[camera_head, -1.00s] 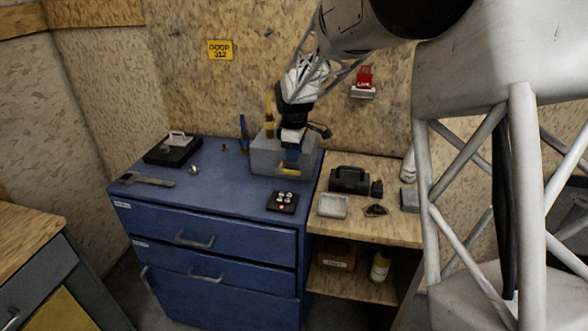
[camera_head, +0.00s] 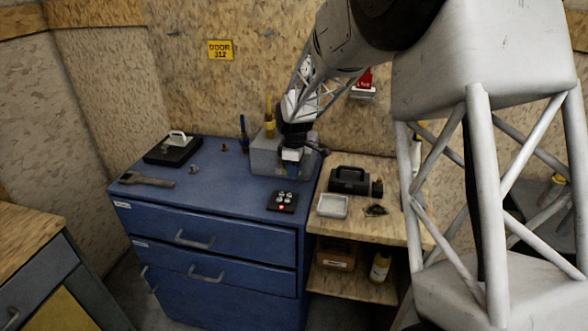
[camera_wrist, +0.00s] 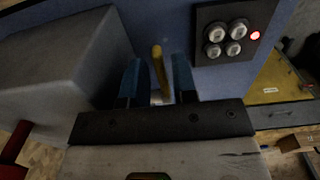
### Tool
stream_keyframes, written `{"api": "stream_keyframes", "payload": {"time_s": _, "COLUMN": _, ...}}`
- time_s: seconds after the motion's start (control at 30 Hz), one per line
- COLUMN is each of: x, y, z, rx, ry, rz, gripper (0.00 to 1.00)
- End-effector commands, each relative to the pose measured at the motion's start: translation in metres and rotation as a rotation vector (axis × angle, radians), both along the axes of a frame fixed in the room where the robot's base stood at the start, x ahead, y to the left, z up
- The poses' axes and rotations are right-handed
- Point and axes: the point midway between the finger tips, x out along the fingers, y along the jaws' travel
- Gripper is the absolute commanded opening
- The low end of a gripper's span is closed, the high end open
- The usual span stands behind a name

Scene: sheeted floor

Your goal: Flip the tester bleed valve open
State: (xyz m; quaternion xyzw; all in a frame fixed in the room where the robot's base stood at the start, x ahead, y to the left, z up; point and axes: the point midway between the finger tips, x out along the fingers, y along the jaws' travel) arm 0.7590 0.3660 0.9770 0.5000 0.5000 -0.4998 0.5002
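The tester is a grey block (camera_head: 263,158) at the back right of the blue cabinet top; its grey side also fills the left of the wrist view (camera_wrist: 55,70). A thin yellow lever (camera_wrist: 160,70), which looks like the bleed valve handle, stands out beside the block. My gripper (camera_head: 291,168) is down at the block's front right. In the wrist view my gripper (camera_wrist: 157,80) has its two blue fingers apart, one on each side of the lever, with small gaps showing. The lever's base is hidden, and in the head view my gripper hides the lever.
A black panel (camera_head: 282,202) with several silver buttons and a red light lies just in front. A wrench (camera_head: 147,180) and a black plate with a white handle (camera_head: 172,150) lie at left. A black case (camera_head: 348,180) and a grey tray (camera_head: 332,206) sit on the wooden bench at right.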

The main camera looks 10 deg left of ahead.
Motion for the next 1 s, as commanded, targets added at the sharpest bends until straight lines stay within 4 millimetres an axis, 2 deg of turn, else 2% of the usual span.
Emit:
{"api": "stream_keyframes", "payload": {"time_s": 0.03, "x": 0.0000, "y": 0.0000, "z": 0.0000, "rx": 0.000, "ry": 0.000, "rz": 0.000, "gripper": 0.18}}
{"api": "stream_keyframes", "payload": {"time_s": 0.17, "x": 0.0000, "y": 0.0000, "z": 0.0000, "rx": 0.000, "ry": 0.000, "rz": 0.000, "gripper": 0.00}}
{"api": "stream_keyframes", "payload": {"time_s": 0.67, "x": -0.0004, "y": 0.0006, "z": 0.0008, "rx": -0.020, "ry": 0.001, "rz": -0.001, "gripper": 0.00}}
{"api": "stream_keyframes", "payload": {"time_s": 1.0, "x": -0.0005, "y": 0.0041, "z": 0.0070, "rx": -0.153, "ry": 0.001, "rz": 0.002, "gripper": 0.00}}
